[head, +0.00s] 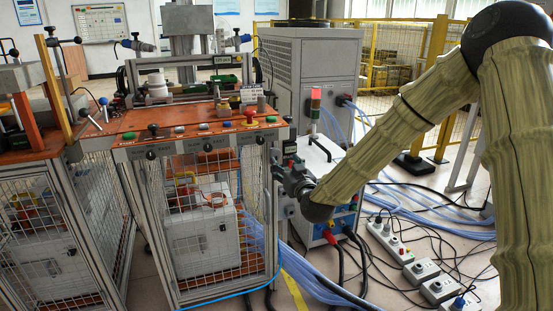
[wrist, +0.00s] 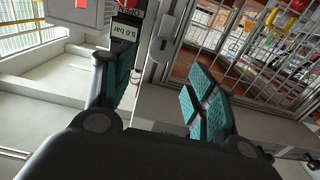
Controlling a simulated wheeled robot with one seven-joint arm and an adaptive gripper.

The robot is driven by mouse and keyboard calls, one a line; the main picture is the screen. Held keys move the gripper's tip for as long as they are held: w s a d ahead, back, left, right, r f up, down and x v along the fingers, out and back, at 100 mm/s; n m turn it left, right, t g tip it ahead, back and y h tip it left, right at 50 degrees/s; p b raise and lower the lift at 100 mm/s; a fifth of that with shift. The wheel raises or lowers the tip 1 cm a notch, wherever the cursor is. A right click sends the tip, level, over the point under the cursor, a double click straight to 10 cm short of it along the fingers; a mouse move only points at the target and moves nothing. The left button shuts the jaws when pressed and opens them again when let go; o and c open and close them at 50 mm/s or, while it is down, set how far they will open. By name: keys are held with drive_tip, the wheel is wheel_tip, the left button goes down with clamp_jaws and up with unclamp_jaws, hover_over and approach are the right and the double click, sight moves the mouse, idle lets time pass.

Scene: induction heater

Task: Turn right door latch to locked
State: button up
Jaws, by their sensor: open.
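In the wrist view, a small grey rounded fitting (wrist: 165,47), which looks like the door latch, sits on the frame beside a mesh panel. Its turned position cannot be told. My gripper (wrist: 163,82) is open, with teal pads on its fingers. The fitting lies ahead of the gap between the fingers, and nothing is held. In the head view, my gripper (head: 288,176) is at the right side of the mesh cabinet (head: 206,233). The latch cannot be made out there.
A grey unit with a red-green signal lamp (head: 315,103) stands right of the cabinet. Hoses (head: 330,291) and power strips (head: 389,242) lie on the floor.

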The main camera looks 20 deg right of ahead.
sight(276, 154)
drive_tip(key=w+b, duration=0.1)
drive_tip(key=w, duration=0.7)
drive_tip(key=shift+w+a, duration=0.15)
drive_tip(key=shift+w, duration=0.1)
drive_tip(key=c, duration=1)
